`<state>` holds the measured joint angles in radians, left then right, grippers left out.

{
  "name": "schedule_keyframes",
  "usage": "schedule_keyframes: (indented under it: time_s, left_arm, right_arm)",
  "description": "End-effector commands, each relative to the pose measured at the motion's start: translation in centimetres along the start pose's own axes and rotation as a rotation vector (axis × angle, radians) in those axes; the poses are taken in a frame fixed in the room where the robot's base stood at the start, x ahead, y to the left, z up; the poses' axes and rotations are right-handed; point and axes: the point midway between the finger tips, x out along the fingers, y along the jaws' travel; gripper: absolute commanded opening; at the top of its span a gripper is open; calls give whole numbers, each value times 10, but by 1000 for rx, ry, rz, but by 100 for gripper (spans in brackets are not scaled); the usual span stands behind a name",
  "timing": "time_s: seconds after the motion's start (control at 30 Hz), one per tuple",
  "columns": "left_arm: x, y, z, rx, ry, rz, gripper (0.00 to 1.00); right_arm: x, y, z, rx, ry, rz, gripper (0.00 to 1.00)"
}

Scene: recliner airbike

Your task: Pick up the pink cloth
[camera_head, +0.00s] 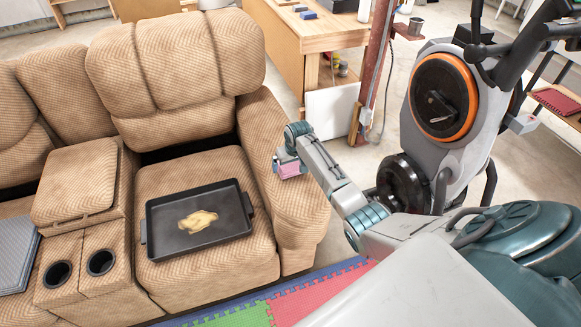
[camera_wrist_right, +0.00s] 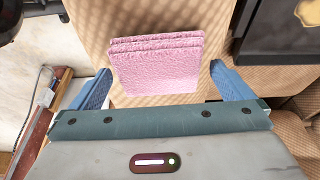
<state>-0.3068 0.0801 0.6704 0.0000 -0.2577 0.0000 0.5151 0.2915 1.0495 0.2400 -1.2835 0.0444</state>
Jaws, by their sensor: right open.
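The pink cloth (camera_wrist_right: 157,65) is a folded, textured stack lying on the tan recliner's armrest in the right wrist view. In the head view only a small part of the cloth (camera_head: 292,170) shows by my right gripper (camera_head: 284,164). In the right wrist view my right gripper (camera_wrist_right: 162,88) is open, with a blue finger on each side of the cloth's near end. I see a gap between each finger and the cloth. My left gripper is not in view.
A black tray (camera_head: 160,248) with a yellowish-brown item (camera_head: 199,221) lies on the recliner seat (camera_head: 168,176). An exercise bike (camera_head: 425,140) stands close on the right. A wooden workbench (camera_head: 318,32) is behind. Two cup holders (camera_head: 101,263) sit in the console at left.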

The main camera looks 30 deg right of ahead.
Motion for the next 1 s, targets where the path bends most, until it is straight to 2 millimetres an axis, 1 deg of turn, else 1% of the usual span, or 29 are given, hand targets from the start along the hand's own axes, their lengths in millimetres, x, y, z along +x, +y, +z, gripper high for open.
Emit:
schedule_keyframes:
  time_s: [0.1,0.23,0.27,0.4,0.43,0.77,0.87,1.0]
  left_arm:
    - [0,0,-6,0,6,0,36]
    - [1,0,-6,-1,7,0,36]
    - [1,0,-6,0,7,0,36]
    - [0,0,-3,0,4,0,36]
    - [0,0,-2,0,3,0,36]
    - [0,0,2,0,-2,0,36]
    - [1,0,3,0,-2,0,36]
    - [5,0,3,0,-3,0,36]
  right_arm:
    - [2,0,0,0,1,0,100]
    - [2,0,0,0,1,0,100]
    - [2,0,0,0,1,0,96]
    - [2,0,0,0,0,0,69]
    - [2,0,0,0,0,0,64]
    - [0,0,-1,0,1,1,63]
    - [-6,0,-3,-1,2,1,63]
    - [-23,0,-9,-1,5,1,63]
